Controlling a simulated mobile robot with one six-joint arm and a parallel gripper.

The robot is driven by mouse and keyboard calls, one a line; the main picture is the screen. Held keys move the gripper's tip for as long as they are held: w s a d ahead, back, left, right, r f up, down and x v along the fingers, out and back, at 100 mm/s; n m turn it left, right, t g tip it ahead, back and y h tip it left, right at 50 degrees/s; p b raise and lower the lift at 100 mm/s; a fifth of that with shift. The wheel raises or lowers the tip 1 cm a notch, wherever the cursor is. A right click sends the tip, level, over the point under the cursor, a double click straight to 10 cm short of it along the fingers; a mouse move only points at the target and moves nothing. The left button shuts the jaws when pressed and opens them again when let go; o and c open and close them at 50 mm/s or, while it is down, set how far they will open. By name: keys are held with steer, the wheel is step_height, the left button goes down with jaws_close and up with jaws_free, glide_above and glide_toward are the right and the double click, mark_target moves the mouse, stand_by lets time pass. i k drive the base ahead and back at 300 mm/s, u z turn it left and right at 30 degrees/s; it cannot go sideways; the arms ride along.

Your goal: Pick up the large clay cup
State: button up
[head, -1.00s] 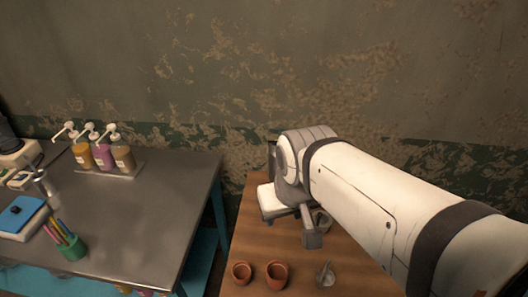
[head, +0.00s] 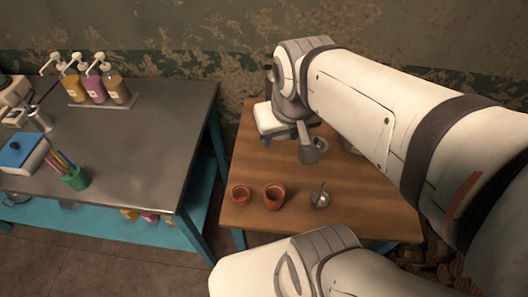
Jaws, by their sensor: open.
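Two brown clay cups stand upright side by side near the front edge of the wooden table (head: 250,218). The right one, the large clay cup (head: 275,197), looks taller and wider than the small clay cup (head: 240,194) at its left. Both are uncovered in the head view, and nothing touches the large cup. My pale arm reaches in from the right above the table, and another pale link of mine crosses the bottom of the picture.
A small grey metal vessel (head: 320,198) stands right of the large cup. A metal table (head: 130,140) at left holds pump bottles (head: 95,85) and a green pen cup (head: 75,178).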

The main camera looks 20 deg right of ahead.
mark_target(275, 193)
steer(key=u, duration=0.1)
steer(key=k, duration=0.5)
steer(key=z, duration=1.45)
steer(key=k, duration=1.3)
steer(key=u, duration=1.05)
steer(key=i, duration=1)
steer(key=u, duration=0.05)
